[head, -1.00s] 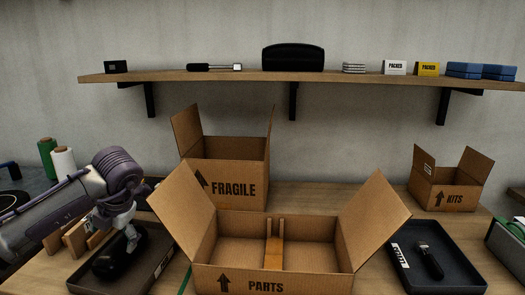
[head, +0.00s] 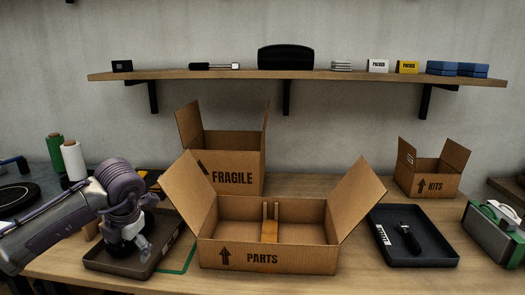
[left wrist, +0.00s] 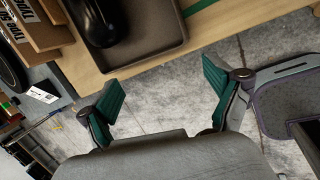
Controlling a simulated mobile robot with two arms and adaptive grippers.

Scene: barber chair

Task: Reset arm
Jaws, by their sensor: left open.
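My left gripper (head: 138,236) appears at the left of the head view, in front of the brown tray (head: 110,262) from this viewpoint. In the left wrist view, its green-padded fingers (left wrist: 165,98) are spread wide with nothing between them, over grey floor beyond the table edge. That view also shows the tray (left wrist: 172,50) with a black rounded object (left wrist: 98,22) in it. In the head view my left gripper hides most of that object. My right gripper is in neither view.
The open PARTS box (head: 300,257) with a wooden piece (head: 270,225) stands mid-table, the FRAGILE box (head: 235,180) behind it. A KITS box (head: 432,186), a dark tray (head: 440,250) and a grey-green case (head: 490,235) are at right. A loaded shelf (head: 330,76) spans the wall.

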